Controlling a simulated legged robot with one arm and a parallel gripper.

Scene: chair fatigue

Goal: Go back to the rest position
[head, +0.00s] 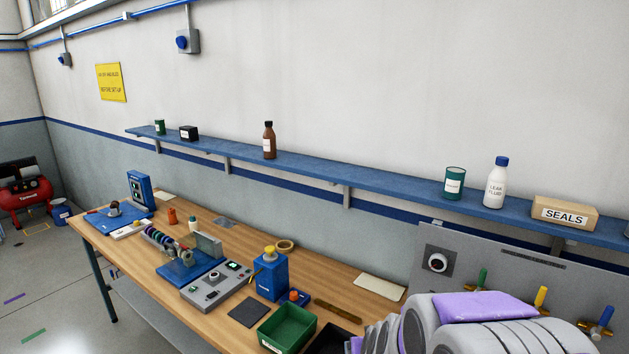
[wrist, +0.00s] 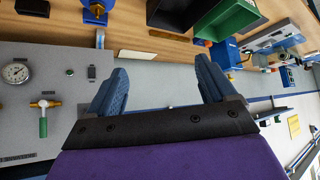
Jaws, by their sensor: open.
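My gripper (wrist: 158,88) shows in the wrist view with its two blue-grey fingers spread wide apart and nothing between them. Past the fingertips is a grey surface, with a wooden bench edge toward the top. In the head view my grey and purple arm (head: 485,306) is at the lower right, in front of the grey panel; the fingers cannot be seen there.
A wooden bench (head: 330,296) holds a green bin (head: 287,328), a blue box (head: 271,276) and a grey control box (head: 217,286). A grey panel (head: 440,240) carries a gauge and coloured valves. A blue wall shelf (head: 350,178) holds bottles and a SEALS box (head: 564,214).

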